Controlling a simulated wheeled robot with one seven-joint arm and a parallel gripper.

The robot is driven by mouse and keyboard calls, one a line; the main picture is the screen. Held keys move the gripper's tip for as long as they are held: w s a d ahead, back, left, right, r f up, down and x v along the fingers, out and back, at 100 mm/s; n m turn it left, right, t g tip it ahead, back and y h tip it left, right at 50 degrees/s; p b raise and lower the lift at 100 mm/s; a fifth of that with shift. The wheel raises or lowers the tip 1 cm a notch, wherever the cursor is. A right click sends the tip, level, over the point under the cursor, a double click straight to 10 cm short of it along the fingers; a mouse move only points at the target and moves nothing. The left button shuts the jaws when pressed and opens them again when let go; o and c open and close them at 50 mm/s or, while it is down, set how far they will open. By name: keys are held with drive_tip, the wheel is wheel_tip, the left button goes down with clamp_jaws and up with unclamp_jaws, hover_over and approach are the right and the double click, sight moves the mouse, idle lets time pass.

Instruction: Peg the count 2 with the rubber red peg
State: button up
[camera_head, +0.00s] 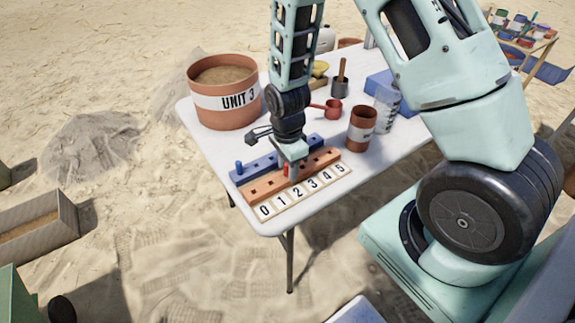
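An orange peg strip (262,188) with a row of holes lies near the front edge of the white table. A row of number cards, 0 to 5, runs along its front; card 2 (297,194) is near the middle. A small red peg (286,170) shows upright at the strip, roughly behind card 2, partly hidden by my gripper (292,174). My gripper points down at the peg, its fingertips right beside or around it. I cannot tell whether the fingers grip it or whether the peg is seated in a hole.
A blue strip (251,172) with a blue peg (239,166) lies behind the orange one. A large "UNIT 3" pot (223,103) stands at the back left. A red scoop (333,108), brown cup (361,130) and clear beaker (386,108) stand to the right.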

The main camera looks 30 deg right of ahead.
wheel_tip(320, 180, up, 17)
drive_tip(key=p, duration=0.1)
drive_tip(key=shift+r, duration=0.2)
idle(0.4)
idle(0.4)
drive_tip(key=s+a+r+n, duration=0.2)
drive_tip(key=s+a+n, duration=0.6)
drive_tip(key=n, duration=0.5)
drive_tip(key=s+a+r+n, duration=0.2)
drive_tip(key=s+a+n, duration=0.6)
drive_tip(key=s+n, duration=0.4)
drive_tip(key=shift+a+r+n+y, duration=0.3)
drive_tip(key=shift+r+n, duration=0.1)
drive_tip(key=shift+n, duration=0.3)
